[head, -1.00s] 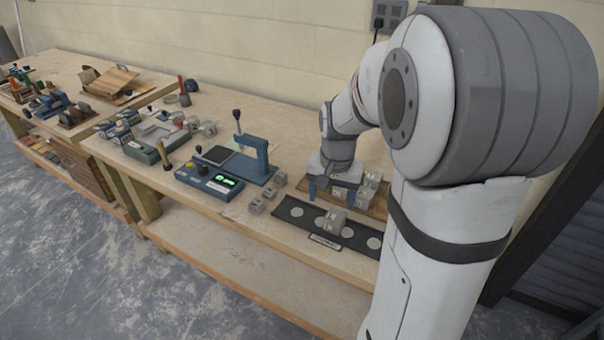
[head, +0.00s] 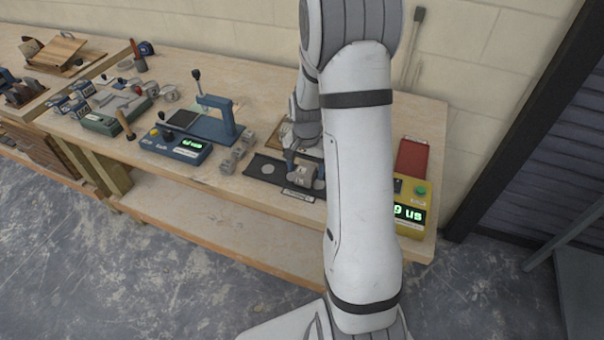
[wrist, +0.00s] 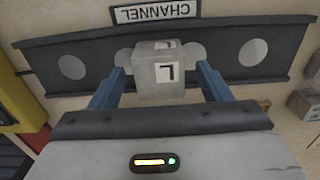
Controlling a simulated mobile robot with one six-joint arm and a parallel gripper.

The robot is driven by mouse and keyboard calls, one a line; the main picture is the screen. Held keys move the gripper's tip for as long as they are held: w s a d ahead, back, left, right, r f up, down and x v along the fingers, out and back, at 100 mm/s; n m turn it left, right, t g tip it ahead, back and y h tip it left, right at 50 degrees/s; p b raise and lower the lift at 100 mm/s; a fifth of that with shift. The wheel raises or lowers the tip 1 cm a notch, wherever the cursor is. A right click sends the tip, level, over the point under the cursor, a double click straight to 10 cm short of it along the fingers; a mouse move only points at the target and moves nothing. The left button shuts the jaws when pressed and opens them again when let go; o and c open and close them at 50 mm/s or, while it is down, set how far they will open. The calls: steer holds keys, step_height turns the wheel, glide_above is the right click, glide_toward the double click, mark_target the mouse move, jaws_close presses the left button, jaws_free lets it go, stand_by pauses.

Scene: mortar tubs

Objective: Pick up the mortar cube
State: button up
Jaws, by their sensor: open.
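The grey mortar cube (wrist: 158,76) carries a white label with a dark mark and sits on the black strip labelled CHANNEL (wrist: 265,58). My gripper (wrist: 160,69) is open, with one blue finger on each side of the cube. In the wrist view small gaps seem to show between the fingers and the cube, and contact cannot be told. In the head view the cube (head: 305,173) is partly hidden by my gripper (head: 304,167), which points down at the strip. My forearm hides the strip's right end.
Several small grey cubes (head: 236,155) stand left of the strip, near a blue press and a blue box with a green display (head: 178,146). A yellow device (head: 410,208) with a green display stands right of my arm. A wooden board (head: 287,133) lies behind the strip.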

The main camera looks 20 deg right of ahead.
steer(key=shift+f, duration=0.45)
steer(key=shift+r, duration=0.15)
steer(key=c, duration=1.3)
